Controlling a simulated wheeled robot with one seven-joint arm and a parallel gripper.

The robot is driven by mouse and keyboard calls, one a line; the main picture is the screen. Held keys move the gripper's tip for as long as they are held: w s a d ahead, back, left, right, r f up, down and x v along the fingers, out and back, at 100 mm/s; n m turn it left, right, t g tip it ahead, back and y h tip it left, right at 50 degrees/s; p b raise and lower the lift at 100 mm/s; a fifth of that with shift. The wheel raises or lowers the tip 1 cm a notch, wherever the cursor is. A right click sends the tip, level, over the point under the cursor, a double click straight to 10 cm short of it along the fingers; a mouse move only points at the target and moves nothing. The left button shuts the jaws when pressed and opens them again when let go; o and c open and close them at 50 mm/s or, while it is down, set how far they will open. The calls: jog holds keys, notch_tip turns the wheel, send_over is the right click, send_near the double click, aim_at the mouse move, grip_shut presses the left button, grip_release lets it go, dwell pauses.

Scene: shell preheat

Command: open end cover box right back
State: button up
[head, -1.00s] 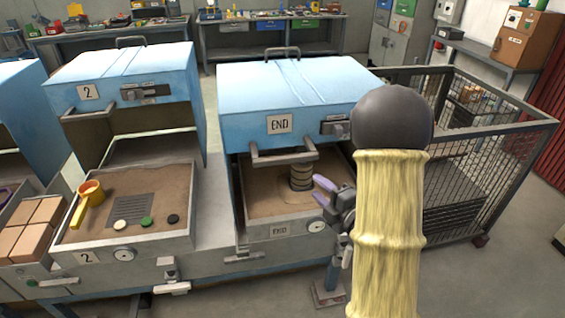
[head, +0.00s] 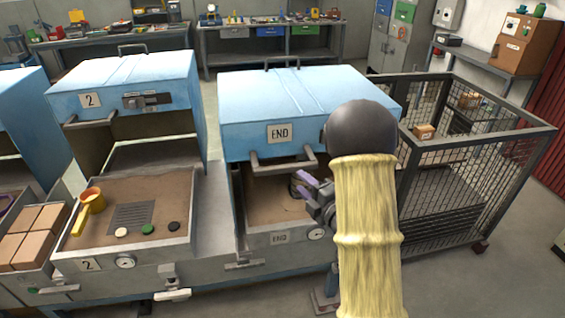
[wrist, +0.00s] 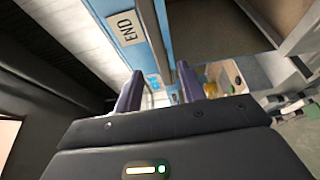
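The end cover (head: 262,102) is a pale blue box lid labelled END, raised above a sand-filled tray (head: 262,240). A grey bar handle (head: 280,164) runs along its lower front edge. My gripper (head: 304,188) is just below and right of this handle, at the tray's right side. In the wrist view, its two purple fingers (wrist: 160,88) stand apart with nothing visibly held between them. The END label (wrist: 125,27) shows there at upper left. My forearm hides the cover's right front corner and its latch.
A second raised blue cover (head: 125,85) stands at left over a sand tray with a yellow ladle (head: 88,203) and small discs. A mesh cart (head: 480,175) stands close on the right. Workbenches line the back wall. Open floor lies at front right.

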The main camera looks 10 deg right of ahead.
aim_at(288, 171)
jog(key=p+x, duration=0.2)
jog(key=x, duration=0.8)
jog(key=shift+w+a, duration=0.1)
jog(key=shift+w, duration=0.25)
grip_shut()
